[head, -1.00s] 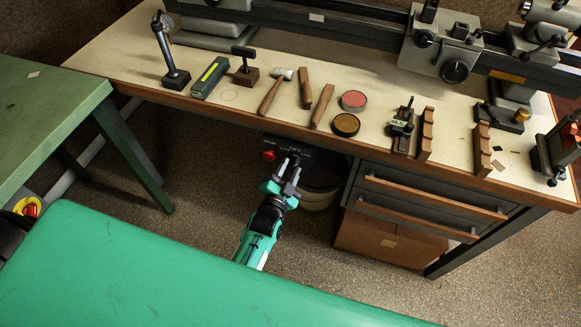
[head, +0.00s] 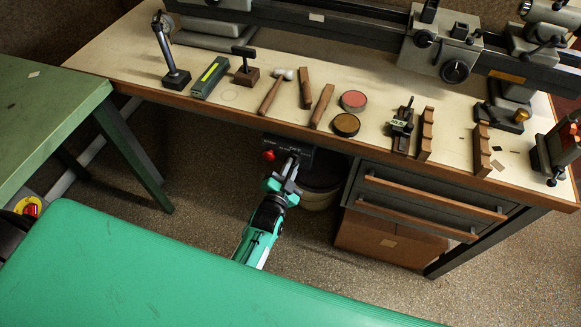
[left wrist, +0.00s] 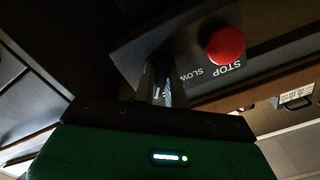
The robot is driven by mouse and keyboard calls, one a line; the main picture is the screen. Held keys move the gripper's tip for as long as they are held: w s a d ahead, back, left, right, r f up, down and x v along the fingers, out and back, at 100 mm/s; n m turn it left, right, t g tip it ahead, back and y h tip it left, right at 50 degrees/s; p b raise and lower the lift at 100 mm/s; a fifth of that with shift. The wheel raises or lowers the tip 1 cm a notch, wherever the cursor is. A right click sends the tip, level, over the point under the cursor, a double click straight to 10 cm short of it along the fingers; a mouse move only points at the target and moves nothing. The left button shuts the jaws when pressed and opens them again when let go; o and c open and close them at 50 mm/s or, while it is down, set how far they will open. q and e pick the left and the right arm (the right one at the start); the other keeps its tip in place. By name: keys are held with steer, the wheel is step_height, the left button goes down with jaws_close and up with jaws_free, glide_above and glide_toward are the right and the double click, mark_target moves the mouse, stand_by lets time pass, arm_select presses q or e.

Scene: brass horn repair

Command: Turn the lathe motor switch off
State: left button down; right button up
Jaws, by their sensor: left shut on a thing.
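A dark switch panel (head: 303,153) hangs under the front edge of the lathe bench. It carries a red stop button (head: 268,155) at its left end. In the left wrist view the panel (left wrist: 196,42) shows the red button (left wrist: 226,45) and the words STOP and SLOW. My left gripper (head: 289,166) reaches up to the panel, right of the red button, with its fingers shut on the motor switch. The switch itself is mostly hidden by the fingers, and its setting cannot be read. My right gripper is not in view.
The bench top (head: 130,60) above holds the lathe (head: 440,45), a hammer (head: 275,92), wooden tools and round tins. Drawers (head: 430,200) are to the right of the panel, and a bin (head: 318,195) stands behind my gripper. Floor is open at left.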

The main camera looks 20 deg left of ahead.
arm_select(q)
steer(key=n+p, duration=0.1)
steer(key=n, duration=0.6)
steer(key=shift+p, duration=0.3)
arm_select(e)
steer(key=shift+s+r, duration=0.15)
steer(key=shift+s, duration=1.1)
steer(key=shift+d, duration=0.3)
arm_select(q)
steer(key=c, duration=1.4)
jaws_free()
steer(key=shift+c, duration=0.2)
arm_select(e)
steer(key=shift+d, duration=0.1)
arm_select(q)
steer(key=shift+s, duration=0.15)
